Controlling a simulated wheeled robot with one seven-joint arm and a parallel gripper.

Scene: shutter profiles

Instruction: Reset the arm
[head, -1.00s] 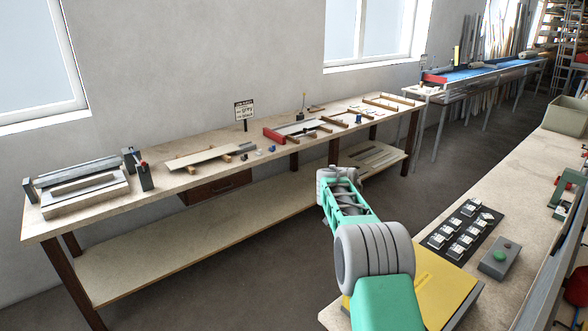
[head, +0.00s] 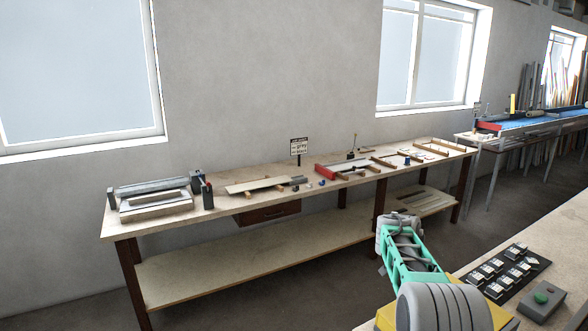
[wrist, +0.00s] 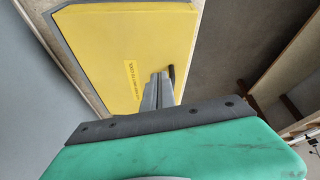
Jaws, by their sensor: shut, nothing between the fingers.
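My green and grey arm (head: 415,262) reaches up from the lower right in the head view, beside the near bench. Its far end is a grey joint in front of the long bench; my gripper's fingers cannot be made out there. In the wrist view, my gripper (wrist: 160,90) shows as two narrow grey fingers side by side, shut and empty. They point over a yellow panel (wrist: 125,45) with a printed label. The green housing with a dark strip below them is mine.
A long bench (head: 230,212) along the wall holds a grey press-like fixture (head: 155,192), wooden strips and a small sign (head: 299,148). The near bench (head: 480,258) carries a black tray of small parts (head: 512,268) and a green-button box (head: 541,300). Floor shows between the benches.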

